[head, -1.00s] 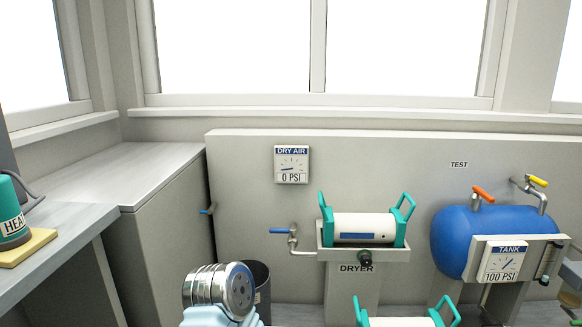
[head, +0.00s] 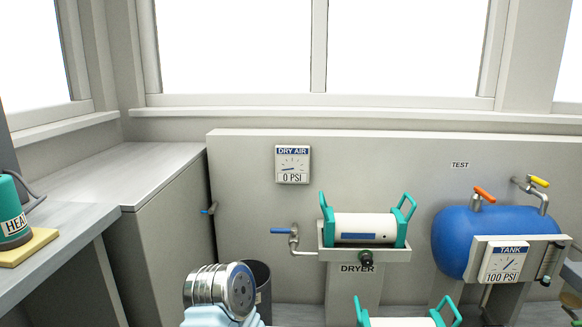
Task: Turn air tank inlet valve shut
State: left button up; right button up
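The blue air tank (head: 462,243) lies on its side at the right of the head view. Its gauge (head: 503,262) is labelled TANK and reads 100 PSI. A valve with an orange handle (head: 484,195) stands on top of the tank. A second valve with a yellow handle (head: 540,181) sits on a bent metal pipe at the tank's right end. No label shows which of the two is the inlet valve. Neither gripper is in view, and nothing touches either handle.
The dryer (head: 365,227), a white cylinder with teal handles, stands left of the tank, with a blue-handled valve (head: 281,231) beside it. The DRY AIR gauge (head: 293,164) reads 0 PSI. A silver cylinder (head: 222,288) and a dark bin (head: 262,280) are at the bottom. A workbench (head: 60,240) runs along the left.

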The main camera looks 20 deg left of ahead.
aim_at(529, 176)
jog(key=i+l+z, duration=0.15)
jog(key=i+l, duration=0.2)
jog(key=l, duration=0.2)
jog(key=i+l+z, duration=0.15)
jog(key=i+l, duration=0.2)
jog(key=l, duration=0.2)
